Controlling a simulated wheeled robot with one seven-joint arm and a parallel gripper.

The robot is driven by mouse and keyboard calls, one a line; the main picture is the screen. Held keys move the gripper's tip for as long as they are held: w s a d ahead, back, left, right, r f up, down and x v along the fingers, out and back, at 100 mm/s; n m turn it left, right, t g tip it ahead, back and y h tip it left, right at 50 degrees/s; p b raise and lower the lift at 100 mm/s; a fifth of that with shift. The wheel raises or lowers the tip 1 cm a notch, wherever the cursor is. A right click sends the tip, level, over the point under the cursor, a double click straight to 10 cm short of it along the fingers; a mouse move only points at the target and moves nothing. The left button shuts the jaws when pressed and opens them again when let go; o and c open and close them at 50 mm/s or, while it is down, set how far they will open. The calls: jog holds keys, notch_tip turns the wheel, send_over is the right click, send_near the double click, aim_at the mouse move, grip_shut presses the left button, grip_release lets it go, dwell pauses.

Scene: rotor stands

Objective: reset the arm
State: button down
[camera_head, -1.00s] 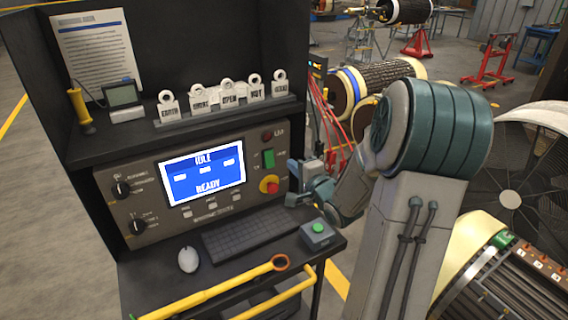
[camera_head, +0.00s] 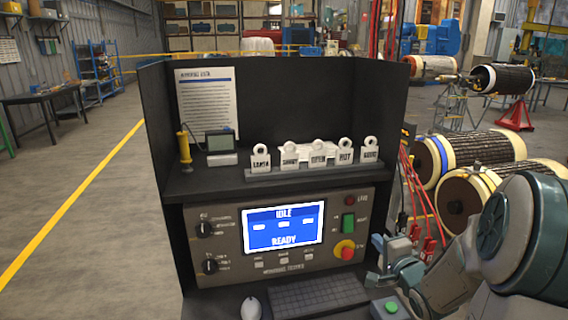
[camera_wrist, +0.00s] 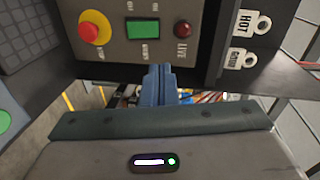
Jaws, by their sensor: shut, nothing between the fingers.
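My gripper (camera_head: 376,260) is at the right edge of the console's control panel (camera_head: 375,215), beside the red emergency button (camera_head: 345,250). It is shut and empty. In the wrist view its blue-grey fingers (camera_wrist: 157,84) are together, below the green button (camera_wrist: 142,29) and the red lamp (camera_wrist: 183,29). I cannot tell from these views whether the fingertips touch the console. My arm is bent at the lower right of the head view, and its lower part is cut off by the frame.
The screen (camera_head: 283,227) reads IDLE and READY. A keyboard (camera_head: 318,292), a mouse (camera_head: 251,309) and a box with a green button (camera_head: 390,308) lie on the console's ledge. Several white tags (camera_head: 317,155) stand on the shelf. Rotors (camera_head: 480,150) stand at right. The left floor is open.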

jog(key=s+a+n+g, duration=0.6)
jog(key=s+a+n, duration=0.1)
jog(key=s, duration=0.5)
jog(key=s+a+n+g+h, duration=0.1)
jog(key=s+a+n+g, duration=0.6)
jog(key=s, duration=0.5)
jog(key=shift+s+a+r+n, duration=0.25)
jog(key=shift+a+r+n, duration=0.1)
jog(key=shift+n, duration=0.55)
